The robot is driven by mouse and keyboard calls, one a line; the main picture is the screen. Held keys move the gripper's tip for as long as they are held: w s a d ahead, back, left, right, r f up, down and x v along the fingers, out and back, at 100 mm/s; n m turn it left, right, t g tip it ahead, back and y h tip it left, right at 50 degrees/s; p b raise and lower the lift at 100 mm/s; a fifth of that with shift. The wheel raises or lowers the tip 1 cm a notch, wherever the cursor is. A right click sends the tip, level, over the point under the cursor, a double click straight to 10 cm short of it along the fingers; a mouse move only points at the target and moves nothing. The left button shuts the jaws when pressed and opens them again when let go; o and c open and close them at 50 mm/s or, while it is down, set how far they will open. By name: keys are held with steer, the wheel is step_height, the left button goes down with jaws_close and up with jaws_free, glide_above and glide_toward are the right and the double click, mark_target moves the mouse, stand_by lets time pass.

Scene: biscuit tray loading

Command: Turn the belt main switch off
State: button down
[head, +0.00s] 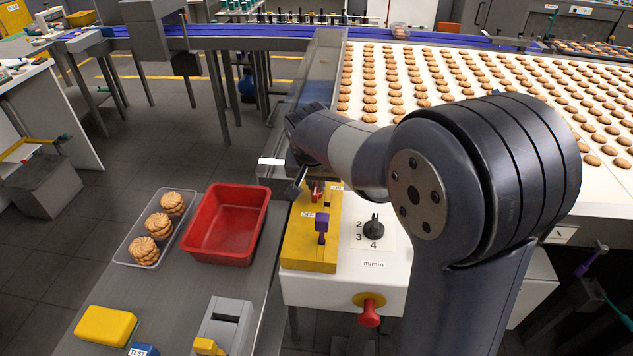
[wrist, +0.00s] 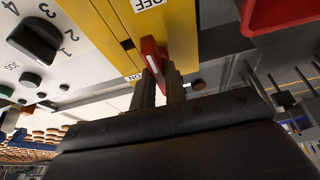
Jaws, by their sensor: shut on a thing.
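The belt main switch is a yellow box (head: 300,247) on a white control panel, with an ON label at its far end and an OFF label nearer. Its red lever (head: 318,190) stands by the ON label, partly hidden by my gripper (head: 307,182) in the head view. In the wrist view, my gripper (wrist: 160,88) is shut on the red lever (wrist: 151,54), next to the ON label; part of the OFF label shows on the yellow box (wrist: 190,25).
A black dial (head: 374,229) and a red knob (head: 369,313) sit on the panel right of the yellow box. A red bin (head: 192,243) and a clear tray of biscuits (head: 129,241) stand close on the left. The biscuit belt (head: 400,60) lies behind my arm.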

steer(key=c, duration=1.4)
jaws_free()
steer(key=shift+c, duration=0.2)
steer(key=shift+r, duration=0.1)
steer(key=d+v, duration=0.1)
steer(key=v, duration=0.9)
steer(key=shift+s+a+r+b, duration=0.2)
steer(key=shift+a+r+b, duration=0.1)
steer(key=shift+a, duration=0.2)
steer(key=x, duration=1.1)
steer(key=shift+p, duration=0.35)
